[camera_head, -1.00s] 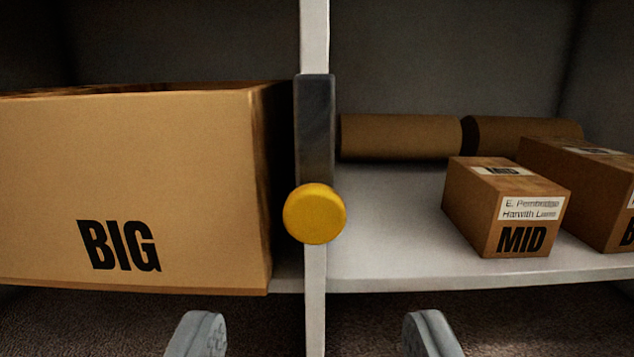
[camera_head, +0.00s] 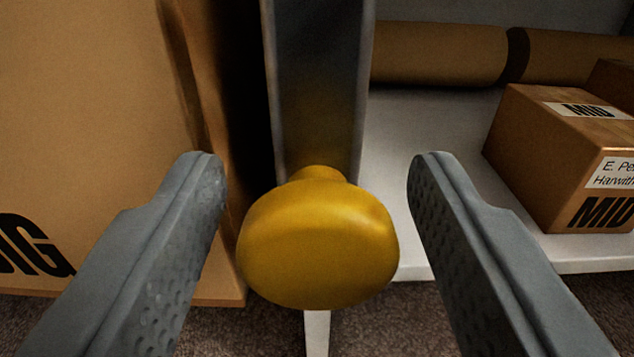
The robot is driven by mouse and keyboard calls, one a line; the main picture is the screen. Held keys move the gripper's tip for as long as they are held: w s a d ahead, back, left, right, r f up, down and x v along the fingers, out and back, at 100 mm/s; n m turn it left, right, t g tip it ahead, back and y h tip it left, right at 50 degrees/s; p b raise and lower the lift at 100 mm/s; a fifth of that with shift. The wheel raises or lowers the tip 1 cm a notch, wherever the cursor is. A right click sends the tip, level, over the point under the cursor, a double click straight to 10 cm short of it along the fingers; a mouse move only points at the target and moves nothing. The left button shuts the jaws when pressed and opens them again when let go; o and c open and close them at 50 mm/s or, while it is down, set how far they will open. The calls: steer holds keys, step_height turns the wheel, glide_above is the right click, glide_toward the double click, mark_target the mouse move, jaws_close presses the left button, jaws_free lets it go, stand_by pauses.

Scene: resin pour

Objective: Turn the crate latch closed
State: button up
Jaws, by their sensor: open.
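The crate latch shows as a dark grey upright bar (camera_head: 318,90) with a round yellow knob (camera_head: 318,245) at its lower end. The bar stands vertical in front of a pale shelf post (camera_head: 317,335). My gripper (camera_head: 316,165) is open, one finger on each side of the yellow knob. Clear gaps show between the knob and both fingers, so neither touches it. The knob hides part of the post behind it.
A large cardboard box marked BIG (camera_head: 90,130) stands close on the left, behind my left finger. On the right, a box marked MID (camera_head: 550,150) and brown rolls (camera_head: 440,52) lie on a white shelf (camera_head: 425,190).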

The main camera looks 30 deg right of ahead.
jaws_close()
steer(key=shift+n, duration=0.3)
steer(key=n, duration=0.3)
steer(key=shift+n, duration=0.3)
steer(key=n, duration=0.4)
steer(key=shift+a+n, duration=0.15)
steer(key=shift+n, duration=0.15)
steer(key=n, duration=0.4)
steer(key=shift+f+n, duration=0.1)
steer(key=shift+n, duration=0.2)
steer(key=shift+f+n, duration=0.1)
steer(key=shift+n, duration=2.1)
